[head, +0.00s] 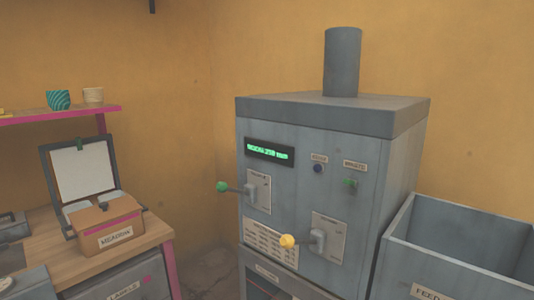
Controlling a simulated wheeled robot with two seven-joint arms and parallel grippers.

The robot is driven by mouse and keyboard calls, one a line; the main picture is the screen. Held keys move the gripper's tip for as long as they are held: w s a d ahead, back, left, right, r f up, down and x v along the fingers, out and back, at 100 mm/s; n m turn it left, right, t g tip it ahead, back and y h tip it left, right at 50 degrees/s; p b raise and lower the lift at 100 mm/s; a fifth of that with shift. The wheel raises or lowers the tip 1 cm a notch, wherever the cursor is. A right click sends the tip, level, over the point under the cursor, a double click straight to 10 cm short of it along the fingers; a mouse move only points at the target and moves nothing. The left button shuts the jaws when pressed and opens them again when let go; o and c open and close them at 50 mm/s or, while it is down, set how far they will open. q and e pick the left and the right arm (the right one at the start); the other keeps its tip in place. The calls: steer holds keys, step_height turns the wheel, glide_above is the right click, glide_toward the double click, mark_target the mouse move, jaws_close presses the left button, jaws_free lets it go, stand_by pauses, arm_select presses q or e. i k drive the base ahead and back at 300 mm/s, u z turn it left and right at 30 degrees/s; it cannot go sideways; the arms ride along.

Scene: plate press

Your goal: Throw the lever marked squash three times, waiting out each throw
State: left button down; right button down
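A grey press machine (300,215) stands in the middle with a grey cylinder on top. Its front carries two levers. The upper left lever has a green knob (222,186) pointing left from its plate (264,191). The lower right lever has a yellow knob (287,241) pointing left from its plate (337,228). The lettering on both plates is too small to read, so I cannot tell which is marked squash. A display (269,151) is lit with green text, also not clearly readable. Neither of my grippers shows in the head view.
A grey open bin (455,258) stands right of the press. A wooden table (150,235) on the left bears a labelled brown box (108,225) and a clipboard-like panel (78,170). A pink-edged shelf (60,115) holds two cups. Small controls (318,168) sit beside the display.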

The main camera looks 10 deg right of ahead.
mark_target(286, 242)
steer(key=u, duration=1.9)
steer(key=k, duration=0.85)
steer(key=z, duration=1.3)
steer(key=i, duration=0.5)
steer(key=u, duration=0.05)
